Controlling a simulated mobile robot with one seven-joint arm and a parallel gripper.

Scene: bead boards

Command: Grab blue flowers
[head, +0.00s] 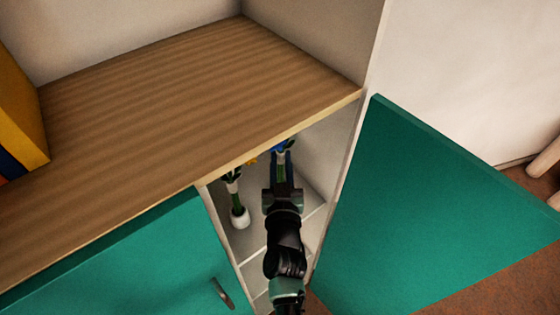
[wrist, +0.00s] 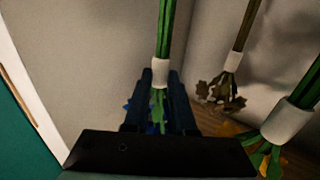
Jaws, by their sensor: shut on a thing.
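The blue flowers (head: 277,147) are inside the open cabinet compartment, just under the front edge of the wooden top. My gripper (head: 281,165) reaches into the compartment and is shut on their green stems. In the wrist view the stems (wrist: 165,35) and a white band (wrist: 163,70) lie between the fingers of my gripper (wrist: 161,80). Some blue petals (wrist: 153,128) show behind the fingers. The lower end of the bunch is hidden by my arm in the head view.
The wooden top (head: 190,110) overhangs the compartment. An open teal door (head: 430,200) is on the right, a teal front with handle (head: 222,292) on the left.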

